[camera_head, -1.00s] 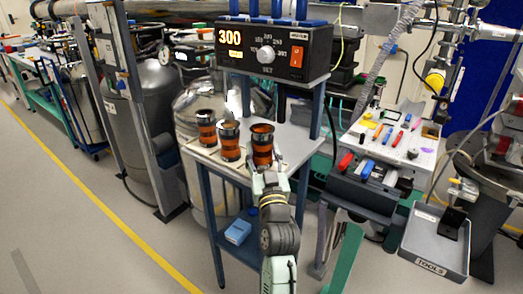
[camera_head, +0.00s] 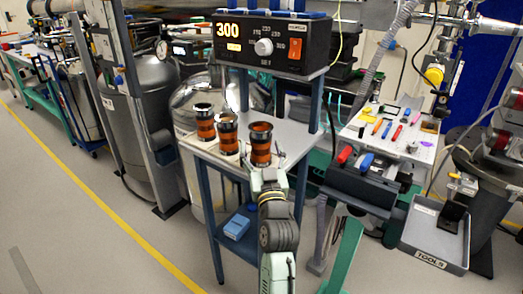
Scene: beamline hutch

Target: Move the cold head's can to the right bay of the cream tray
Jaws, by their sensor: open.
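Three dark-rimmed cans with orange-brown bands stand upright on a small light-topped table: a left can (camera_head: 204,124), a middle can (camera_head: 227,134) and a right can (camera_head: 261,145). I cannot tell which is the cold head's can. Pale surface shows under and around them, but no cream tray with bays can be made out for sure. My gripper (camera_head: 267,174) is at the table's front edge, just in front of the right can. It is open; its fingers are small and partly blurred against the can's base. I see no can held in it.
A black controller (camera_head: 272,46) reading 300 stands on a shelf above the table. A blue box (camera_head: 237,227) lies on the lower shelf. To the right are a bench with coloured tools (camera_head: 398,127) and a grey TOOLS tray (camera_head: 424,238). Free tabletop (camera_head: 292,132) lies right of the cans.

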